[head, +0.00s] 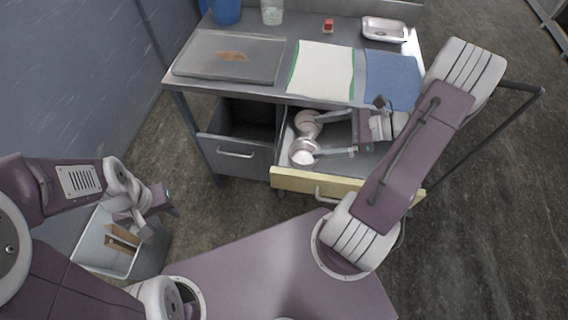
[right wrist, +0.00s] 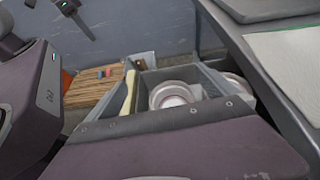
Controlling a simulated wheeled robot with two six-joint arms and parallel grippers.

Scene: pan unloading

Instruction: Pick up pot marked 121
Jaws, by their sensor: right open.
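Two round, pale metallic pots sit in the open right drawer (head: 345,167) in the head view: a rear pot (head: 308,122) and a front pot (head: 302,152). Grey bars run rightward from both, seemingly handles. They also show in the right wrist view as a nearer pot (right wrist: 172,95) and a further one (right wrist: 230,85). No number is legible on either. My right gripper (head: 357,130) is open over the drawer, just right of the pots; its fingertips are hard to make out. My left gripper (head: 148,205) hangs above a grey bin, its jaw state unclear.
The drawer has a yellow front (head: 318,188). The left drawer (head: 235,148) is partly open. On the counter lie a tray (head: 205,65), a white cloth (head: 322,72), a blue mat (head: 392,80) and a metal dish (head: 384,30). The grey bin (head: 92,262) holds brown pieces.

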